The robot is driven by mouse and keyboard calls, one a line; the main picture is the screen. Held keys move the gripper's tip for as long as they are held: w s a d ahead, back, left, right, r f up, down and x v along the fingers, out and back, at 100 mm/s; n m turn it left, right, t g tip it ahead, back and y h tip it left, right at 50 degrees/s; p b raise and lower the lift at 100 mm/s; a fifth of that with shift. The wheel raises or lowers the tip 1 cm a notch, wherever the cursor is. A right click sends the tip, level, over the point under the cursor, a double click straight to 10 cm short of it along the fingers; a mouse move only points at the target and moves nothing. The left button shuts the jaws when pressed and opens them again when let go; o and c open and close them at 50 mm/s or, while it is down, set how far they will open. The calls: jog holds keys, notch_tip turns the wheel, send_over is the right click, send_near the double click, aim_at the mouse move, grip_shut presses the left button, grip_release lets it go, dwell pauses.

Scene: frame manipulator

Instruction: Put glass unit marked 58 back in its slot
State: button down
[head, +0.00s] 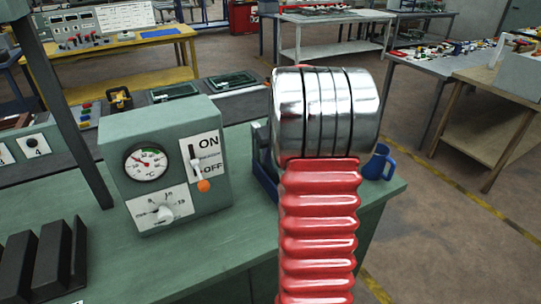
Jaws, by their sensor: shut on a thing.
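No glass unit marked 58 and no slot for it can be made out in the head view. My arm, with a shiny metal cylinder and a red ribbed sleeve, fills the centre right and hides what is behind it. My gripper and anything in it do not show.
A green control box (165,165) with a dial and ON/OFF switch stands on the green bench (235,258). A partly hidden blue-grey thing (264,182) and a blue mug (378,162) are beside my arm. A black ribbed block (42,262) sits front left. Other tables stand behind.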

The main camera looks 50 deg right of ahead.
jog(key=c, duration=1.6)
grip_release()
jog(key=shift+f, duration=0.1)
jog(key=shift+o, duration=0.2)
jog(key=v, duration=1.3)
jog(key=shift+s+r, duration=0.1)
jog(key=shift+r, duration=0.25)
jog(key=shift+a, duration=0.15)
